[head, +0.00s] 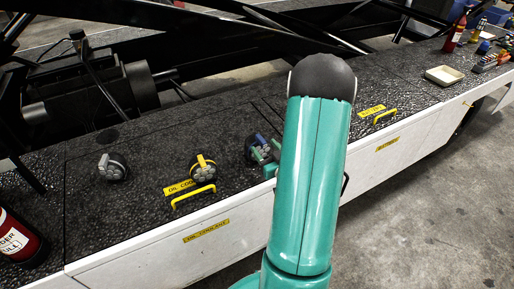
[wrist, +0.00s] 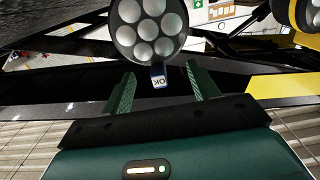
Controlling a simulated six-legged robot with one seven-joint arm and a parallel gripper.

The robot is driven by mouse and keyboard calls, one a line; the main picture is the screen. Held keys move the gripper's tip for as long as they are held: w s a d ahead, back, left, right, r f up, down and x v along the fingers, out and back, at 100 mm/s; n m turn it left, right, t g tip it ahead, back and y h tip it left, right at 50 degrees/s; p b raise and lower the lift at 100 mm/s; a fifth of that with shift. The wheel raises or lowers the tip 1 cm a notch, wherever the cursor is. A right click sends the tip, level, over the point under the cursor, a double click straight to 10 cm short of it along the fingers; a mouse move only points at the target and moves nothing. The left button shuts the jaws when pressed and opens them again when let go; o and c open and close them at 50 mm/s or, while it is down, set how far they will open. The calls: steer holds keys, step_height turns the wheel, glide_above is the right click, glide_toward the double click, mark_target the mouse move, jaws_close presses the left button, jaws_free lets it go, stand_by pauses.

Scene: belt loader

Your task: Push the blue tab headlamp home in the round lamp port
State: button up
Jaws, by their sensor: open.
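In the wrist view the headlamp (wrist: 148,30) shows a round face with several pale lenses, cut off by the top edge. Its blue tab (wrist: 159,76), marked OK, lies between the two fingertips of my gripper (wrist: 162,78). The fingers stand apart on either side of the tab, and I see no grip on it. I cannot make out the round lamp port for certain.
Yellow handles (head: 194,197) stand along the front edge. A red bottle (head: 18,238) is at far left. A pale tray (head: 444,75) lies at right, with bare deck before it.

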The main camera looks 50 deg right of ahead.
mark_target(258, 139)
steer(key=x, duration=0.6)
steer(key=shift+d+r, duration=0.1)
steer(key=shift+d, duration=0.05)
steer(key=c, duration=1.1)
steer(key=shift+s, duration=0.1)
jaws_close()
